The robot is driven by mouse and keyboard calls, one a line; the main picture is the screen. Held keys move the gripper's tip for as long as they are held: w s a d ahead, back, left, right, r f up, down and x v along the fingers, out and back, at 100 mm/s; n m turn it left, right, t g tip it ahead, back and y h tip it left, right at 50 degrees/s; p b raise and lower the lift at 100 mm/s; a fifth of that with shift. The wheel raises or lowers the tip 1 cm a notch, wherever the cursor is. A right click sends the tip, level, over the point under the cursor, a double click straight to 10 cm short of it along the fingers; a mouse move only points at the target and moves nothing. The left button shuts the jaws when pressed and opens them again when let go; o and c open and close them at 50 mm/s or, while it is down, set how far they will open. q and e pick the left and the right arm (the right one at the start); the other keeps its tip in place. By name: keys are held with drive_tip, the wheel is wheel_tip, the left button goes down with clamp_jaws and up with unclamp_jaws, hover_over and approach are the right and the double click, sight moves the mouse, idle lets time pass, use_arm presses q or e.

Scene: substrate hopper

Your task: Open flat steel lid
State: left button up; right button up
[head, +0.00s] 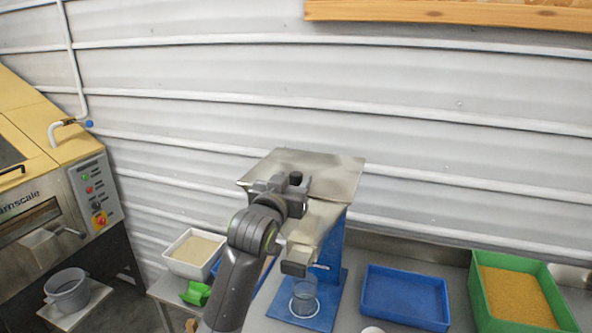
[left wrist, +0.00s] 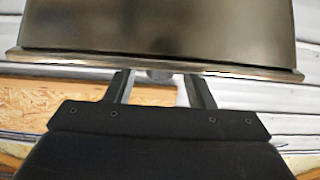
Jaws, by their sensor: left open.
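The flat steel lid (head: 335,172) is a grey metal plate at the top of the hopper with the blue side (head: 331,245). I cannot tell from the head view how far it is tilted. My left gripper (head: 293,184) is in front of the lid and covers part of it. In the left wrist view the lid (left wrist: 160,30) fills the top, its edge running across the frame. The left gripper (left wrist: 161,90) is open there, its two fingers apart and reaching the lid's edge. A small grey round part shows between them, partly hidden. My right gripper is not in view.
A clear beaker (head: 304,298) stands on the hopper's blue base. A blue tray (head: 404,297) and a green bin of tan grains (head: 516,298) are to the right. A white tub (head: 194,254) and a green object (head: 196,293) are left. The corrugated wall is close behind.

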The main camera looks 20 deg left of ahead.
use_arm(q)
drive_tip(key=shift+w+p, duration=0.35)
drive_tip(key=shift+w, duration=1.1)
drive_tip(key=shift+c, duration=0.3)
clamp_jaws()
